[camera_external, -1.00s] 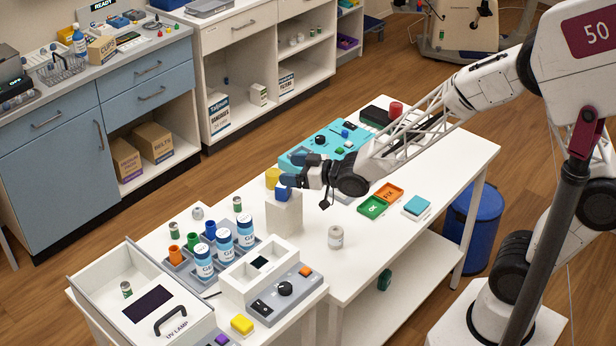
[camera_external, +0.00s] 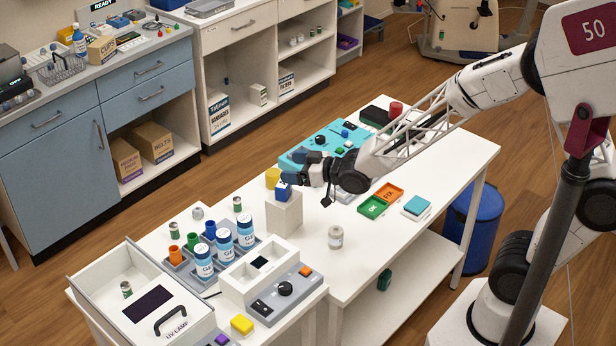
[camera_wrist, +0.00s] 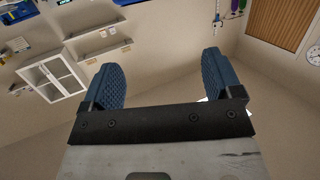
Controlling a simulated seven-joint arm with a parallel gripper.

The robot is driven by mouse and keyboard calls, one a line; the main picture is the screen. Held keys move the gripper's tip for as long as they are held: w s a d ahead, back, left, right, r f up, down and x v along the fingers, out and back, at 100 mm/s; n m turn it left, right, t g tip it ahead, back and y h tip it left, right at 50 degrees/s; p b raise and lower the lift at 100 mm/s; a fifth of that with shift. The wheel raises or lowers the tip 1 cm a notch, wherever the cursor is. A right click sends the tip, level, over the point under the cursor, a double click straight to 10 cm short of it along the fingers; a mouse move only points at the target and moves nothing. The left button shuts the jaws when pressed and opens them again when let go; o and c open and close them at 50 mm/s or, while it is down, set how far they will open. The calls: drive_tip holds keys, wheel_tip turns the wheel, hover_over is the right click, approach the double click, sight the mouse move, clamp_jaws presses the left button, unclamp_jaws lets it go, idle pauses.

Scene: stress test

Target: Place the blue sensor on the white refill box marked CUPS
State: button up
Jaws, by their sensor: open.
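The blue sensor (camera_external: 283,192), a small blue block with a pale mark, sits on top of a white box (camera_external: 284,217) on the white table. No lettering can be read on this box's visible sides. My gripper (camera_external: 293,168) is just above and slightly to the right of the blue sensor, its fingers pointing left. In the wrist view my gripper (camera_wrist: 160,78) has its two blue fingers wide apart with nothing between them. The blue sensor does not show in the wrist view.
A yellow block (camera_external: 273,177) stands close behind the white box. A tray of bottles (camera_external: 223,243) is at its left, a small jar (camera_external: 336,236) at its right. A teal panel (camera_external: 322,141) lies behind my gripper. A tan box lettered CUPS (camera_external: 102,49) stands on the back counter.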

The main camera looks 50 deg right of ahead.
drive_tip(key=s+d+r+m+g+h, duration=0.1)
drive_tip(key=s+d+r+g+h, duration=0.25)
drive_tip(key=s+d, duration=0.25)
drive_tip(key=s+d+r+m+g+h, duration=0.2)
drive_tip(key=s+d+r, duration=0.2)
drive_tip(key=s+d, duration=0.25)
drive_tip(key=s+d+r+g, duration=0.1)
drive_tip(key=s+d+g, duration=0.1)
drive_tip(key=s, duration=0.9)
drive_tip(key=s+d+r+m+g, duration=0.1)
drive_tip(key=s+d+r+g, duration=0.1)
drive_tip(key=s, duration=0.9)
drive_tip(key=d+g, duration=0.1)
drive_tip(key=g, duration=0.1)
drive_tip(key=shift+r+m+g+h, duration=0.2)
drive_tip(key=shift+m+g+h, duration=0.1)
drive_tip(key=shift+g+h, duration=0.05)
